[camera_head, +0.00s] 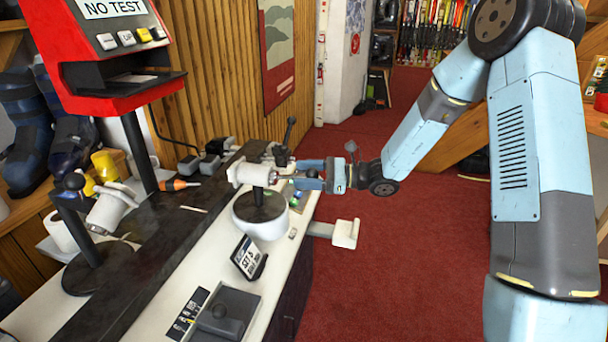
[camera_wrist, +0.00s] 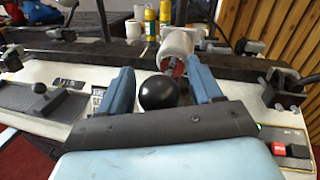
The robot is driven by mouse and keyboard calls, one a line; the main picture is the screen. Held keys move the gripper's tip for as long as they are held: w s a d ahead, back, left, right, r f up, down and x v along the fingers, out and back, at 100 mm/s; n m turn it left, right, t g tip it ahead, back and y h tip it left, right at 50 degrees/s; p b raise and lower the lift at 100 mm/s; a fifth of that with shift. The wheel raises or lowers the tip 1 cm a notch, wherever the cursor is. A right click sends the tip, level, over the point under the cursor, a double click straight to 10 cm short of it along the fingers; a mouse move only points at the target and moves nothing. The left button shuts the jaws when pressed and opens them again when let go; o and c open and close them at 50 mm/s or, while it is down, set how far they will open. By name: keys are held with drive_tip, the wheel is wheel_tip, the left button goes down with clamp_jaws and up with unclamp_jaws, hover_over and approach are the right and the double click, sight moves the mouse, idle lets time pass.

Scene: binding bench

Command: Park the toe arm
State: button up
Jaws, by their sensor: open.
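My gripper (camera_head: 303,174) is over the bench's right edge, its jaws pointing left toward a white roller (camera_head: 252,174) on a black post above a round white base (camera_head: 262,226). In the wrist view my gripper (camera_wrist: 158,68) is open, with a black ball knob (camera_wrist: 158,92) between its two blue fingers. I see no clear contact with the knob. The white roller (camera_wrist: 177,44) shows just beyond the fingertips. A second white roller (camera_head: 108,210) hangs from a black post with a ball top at the left. I cannot tell which part is the toe arm.
A red test machine (camera_head: 110,100) reading "NO TEST" stands at the back left. The bench holds a small display (camera_head: 248,258), a grey plate with a knob (camera_head: 225,312) and red and black buttons (camera_wrist: 288,149). A pale block (camera_head: 345,233) juts from the right edge. Red floor is clear.

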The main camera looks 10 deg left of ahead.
clamp_jaws()
idle(0.7)
drive_tip(key=shift+a, duration=0.1)
